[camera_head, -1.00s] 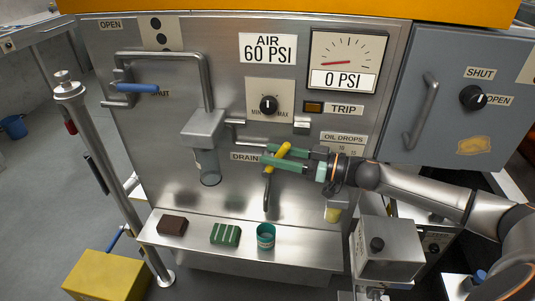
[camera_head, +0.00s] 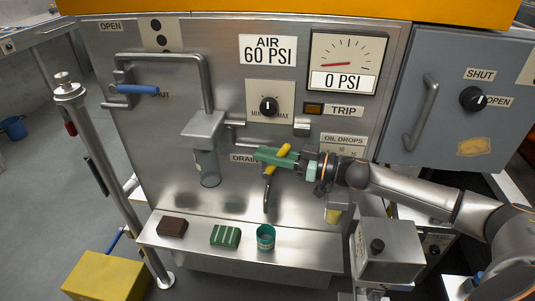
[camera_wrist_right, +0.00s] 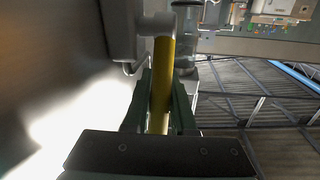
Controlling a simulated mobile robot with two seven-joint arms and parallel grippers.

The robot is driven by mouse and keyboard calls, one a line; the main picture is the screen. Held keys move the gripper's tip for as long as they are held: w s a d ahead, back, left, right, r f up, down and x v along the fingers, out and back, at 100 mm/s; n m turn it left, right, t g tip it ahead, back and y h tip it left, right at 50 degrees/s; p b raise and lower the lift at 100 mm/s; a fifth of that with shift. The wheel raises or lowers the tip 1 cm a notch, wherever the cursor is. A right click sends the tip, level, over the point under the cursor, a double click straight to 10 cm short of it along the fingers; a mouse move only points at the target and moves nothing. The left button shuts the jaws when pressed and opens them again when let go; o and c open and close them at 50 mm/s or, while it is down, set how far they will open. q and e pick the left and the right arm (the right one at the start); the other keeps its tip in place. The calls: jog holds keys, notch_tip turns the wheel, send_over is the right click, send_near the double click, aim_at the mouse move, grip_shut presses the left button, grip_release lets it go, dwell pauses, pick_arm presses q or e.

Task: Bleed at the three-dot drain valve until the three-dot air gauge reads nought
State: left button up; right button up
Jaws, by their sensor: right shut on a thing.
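The drain valve's yellow handle (camera_head: 284,150) is beside the DRAIN label (camera_head: 243,158), with a bent metal spout (camera_head: 267,192) below it. My right gripper (camera_head: 277,157), with green fingers, is shut on this handle. In the right wrist view the yellow handle (camera_wrist_right: 161,85) runs between the fingers (camera_wrist_right: 160,105). The air gauge (camera_head: 344,62) has its red needle at the left of the dial, and its plate reads 0 PSI. A plate with black dots (camera_head: 160,33) is at the upper left; its full dot count is cut off. My left gripper is out of view.
A blue-handled lever (camera_head: 144,89) is at the left, and a clear cup (camera_head: 208,168) hangs below a metal block. A shelf (camera_head: 190,248) holds a brown block (camera_head: 172,226), a green striped block (camera_head: 225,236) and a teal cup (camera_head: 265,237). A knob (camera_head: 268,106) is above.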

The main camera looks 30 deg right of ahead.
grip_shut()
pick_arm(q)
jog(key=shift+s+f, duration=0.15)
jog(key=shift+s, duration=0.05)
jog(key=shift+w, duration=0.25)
pick_arm(e)
jog(key=shift+f, duration=0.1)
dwell(0.4)
jog(key=shift+s+d+f+t+y+b, duration=0.2)
jog(key=shift+t+y+b, duration=0.2)
jog(key=shift+b, duration=0.5)
jog(key=shift+s+d+r+m+t+y+b, duration=0.15)
jog(key=shift+s+d+m+t+y+b, duration=0.15)
jog(key=shift+t+y+b, duration=0.4)
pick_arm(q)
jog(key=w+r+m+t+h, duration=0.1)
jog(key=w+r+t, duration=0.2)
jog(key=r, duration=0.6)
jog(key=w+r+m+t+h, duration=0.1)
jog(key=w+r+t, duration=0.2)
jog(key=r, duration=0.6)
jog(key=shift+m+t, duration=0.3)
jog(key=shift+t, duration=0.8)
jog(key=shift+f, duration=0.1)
pick_arm(e)
jog(key=o, duration=0.7)
grip_release()
jog(key=shift+d, duration=0.1)
